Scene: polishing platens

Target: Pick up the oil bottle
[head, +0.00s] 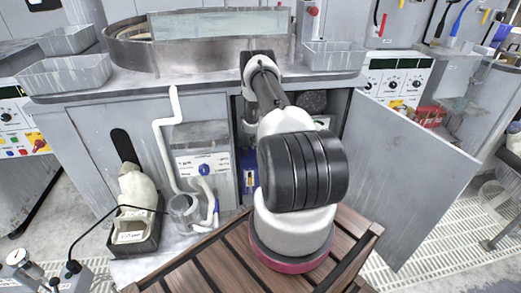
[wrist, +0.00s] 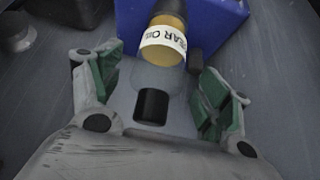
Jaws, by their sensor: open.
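The oil bottle (wrist: 163,42) shows in the wrist view, with amber contents, a white label reading partly "EAR OIL", a clear upper part and a black cap (wrist: 152,106) toward me. My gripper (wrist: 155,76) is open, with one green-padded finger on each side of the bottle's cap end. Gaps show between both fingers and the bottle, so nothing is gripped. In the head view my arm hides the gripper, and I cannot make out the bottle.
A blue box (wrist: 215,25) stands right beside the bottle in the wrist view. In the head view, an open cabinet door (head: 410,165) stands at the right, and a slatted wooden platform (head: 215,265) lies below. A bench (head: 200,85) with a round basin is above.

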